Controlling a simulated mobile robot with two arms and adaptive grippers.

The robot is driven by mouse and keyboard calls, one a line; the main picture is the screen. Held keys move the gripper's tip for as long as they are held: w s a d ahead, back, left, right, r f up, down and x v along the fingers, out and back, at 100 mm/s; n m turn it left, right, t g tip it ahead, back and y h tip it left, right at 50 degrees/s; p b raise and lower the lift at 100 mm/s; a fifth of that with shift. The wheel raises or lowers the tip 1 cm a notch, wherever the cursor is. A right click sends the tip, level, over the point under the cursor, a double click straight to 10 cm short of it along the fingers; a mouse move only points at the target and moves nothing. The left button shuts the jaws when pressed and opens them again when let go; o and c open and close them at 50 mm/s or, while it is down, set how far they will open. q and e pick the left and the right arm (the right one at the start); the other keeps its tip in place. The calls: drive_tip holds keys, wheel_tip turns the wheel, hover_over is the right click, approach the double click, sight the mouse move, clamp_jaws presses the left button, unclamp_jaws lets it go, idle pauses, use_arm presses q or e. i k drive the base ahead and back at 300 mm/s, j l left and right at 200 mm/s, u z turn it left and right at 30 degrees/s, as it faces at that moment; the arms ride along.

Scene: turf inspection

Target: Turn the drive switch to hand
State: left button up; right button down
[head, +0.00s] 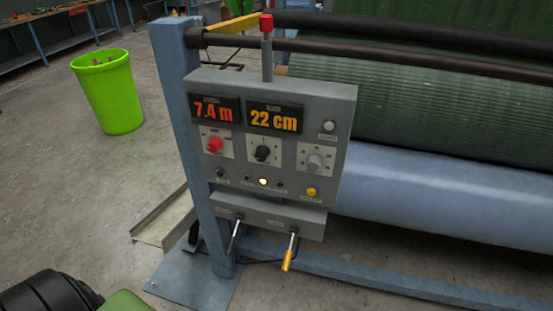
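A grey control panel (240,175) stands on a blue post, facing me. Its middle row has three controls: a red knob (214,145) on the left, a black rotary switch (262,153) in the middle, and a grey round dial (315,161) on the right. The labels are too small to read, so I cannot confirm which is the drive switch; the black switch looks like a selector. I cannot tell which position it points to. Neither of my grippers is in view.
Displays above read 7.4 m and 22 cm. Two levers (289,252) hang below the panel, one with a yellow grip. A turf roll (410,110) and a blue roller (430,190) lie to the right. A green bin (108,92) stands left on open floor.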

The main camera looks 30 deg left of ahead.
sight(215, 143)
drive_tip(key=u, duration=1.4)
